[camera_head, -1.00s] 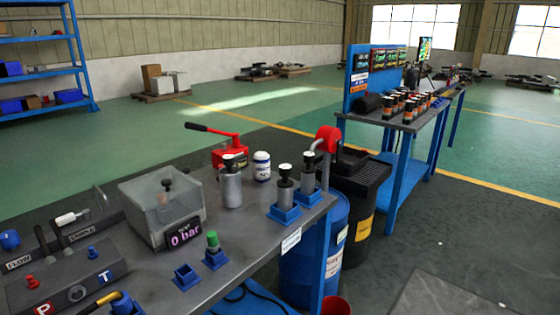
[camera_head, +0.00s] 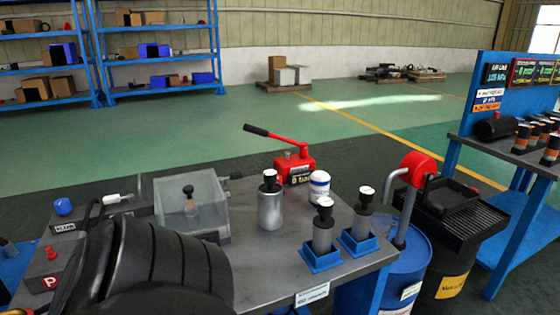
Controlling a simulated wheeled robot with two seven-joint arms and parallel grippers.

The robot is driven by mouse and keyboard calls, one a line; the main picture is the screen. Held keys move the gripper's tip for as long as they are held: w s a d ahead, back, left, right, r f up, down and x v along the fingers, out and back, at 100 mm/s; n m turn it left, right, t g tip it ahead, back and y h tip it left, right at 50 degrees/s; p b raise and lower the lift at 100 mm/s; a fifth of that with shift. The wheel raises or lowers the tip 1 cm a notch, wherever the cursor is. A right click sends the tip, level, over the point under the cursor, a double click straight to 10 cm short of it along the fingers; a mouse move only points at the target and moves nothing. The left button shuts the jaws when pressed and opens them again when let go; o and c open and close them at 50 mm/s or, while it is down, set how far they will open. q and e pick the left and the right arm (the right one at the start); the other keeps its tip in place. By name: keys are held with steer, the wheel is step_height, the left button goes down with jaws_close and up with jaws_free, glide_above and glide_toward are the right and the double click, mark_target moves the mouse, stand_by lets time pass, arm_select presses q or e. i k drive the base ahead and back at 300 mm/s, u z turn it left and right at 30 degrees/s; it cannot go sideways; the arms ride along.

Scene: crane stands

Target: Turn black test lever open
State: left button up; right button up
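A dark upright lever-like part (camera_head: 93,214) stands at the left of the workbench, partly hidden behind a large dark link of my own arm; I cannot tell whether it is the test lever or how it is set. A lever with a white grip (camera_head: 112,199) lies just behind it. Neither gripper shows; only the dark arm link fills the lower left.
A clear box (camera_head: 192,205) stands mid-bench. Right of it are a grey cylinder (camera_head: 270,208), a white bottle (camera_head: 319,187) and two plungers in blue holders (camera_head: 321,257). A blue drum (camera_head: 408,265) stands at the bench's right end. Open floor lies behind.

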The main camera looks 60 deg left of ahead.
mark_target(238, 175)
steer(key=i, duration=1.15)
steer(key=u, duration=3.1)
